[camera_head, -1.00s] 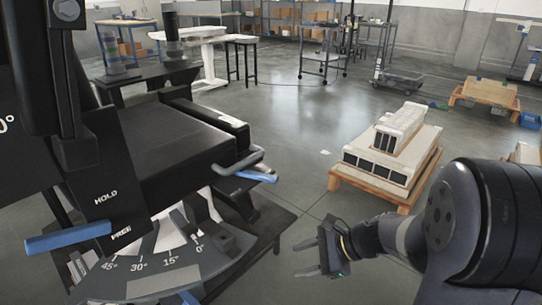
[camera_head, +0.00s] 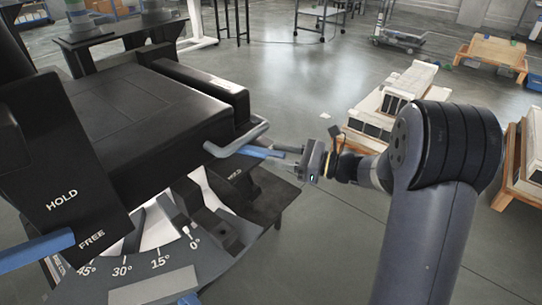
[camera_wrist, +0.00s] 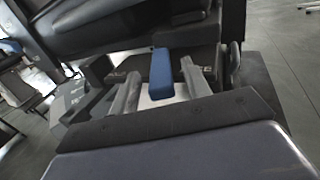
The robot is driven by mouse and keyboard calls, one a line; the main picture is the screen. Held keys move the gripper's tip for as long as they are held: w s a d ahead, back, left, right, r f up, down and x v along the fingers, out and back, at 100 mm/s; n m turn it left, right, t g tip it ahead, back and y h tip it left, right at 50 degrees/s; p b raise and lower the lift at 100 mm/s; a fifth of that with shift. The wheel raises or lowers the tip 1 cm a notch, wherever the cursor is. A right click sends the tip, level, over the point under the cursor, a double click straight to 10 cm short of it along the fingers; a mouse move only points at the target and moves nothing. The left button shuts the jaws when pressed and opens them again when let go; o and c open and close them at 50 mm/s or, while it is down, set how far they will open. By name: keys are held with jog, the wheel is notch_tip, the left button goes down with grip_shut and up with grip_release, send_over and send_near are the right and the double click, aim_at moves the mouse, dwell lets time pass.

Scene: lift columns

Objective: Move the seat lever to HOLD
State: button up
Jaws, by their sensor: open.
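A blue-gripped lever (camera_head: 262,152) sticks out from the right edge of the black seat (camera_head: 140,100), beside a grey bent bar. A small plate marked HOLD (camera_head: 235,174) lies below it. My gripper (camera_head: 284,157) is open at the lever's outer end. In the wrist view, the blue grip (camera_wrist: 162,72) stands between my two spread fingers (camera_wrist: 160,84), and contact cannot be told. Another blue lever (camera_head: 36,249) at the left lies close to FREE on a black plate marked HOLD and FREE (camera_head: 70,195).
An angle scale (camera_head: 165,265) marked in degrees lies below the seat. The grey bent bar (camera_head: 240,138) runs close to the lever. Pallets with pale blocks (camera_head: 410,85) stand beyond my arm.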

aim_at(258, 152)
jog(key=shift+x, duration=1.25)
jog(key=shift+c, duration=0.5)
grip_shut()
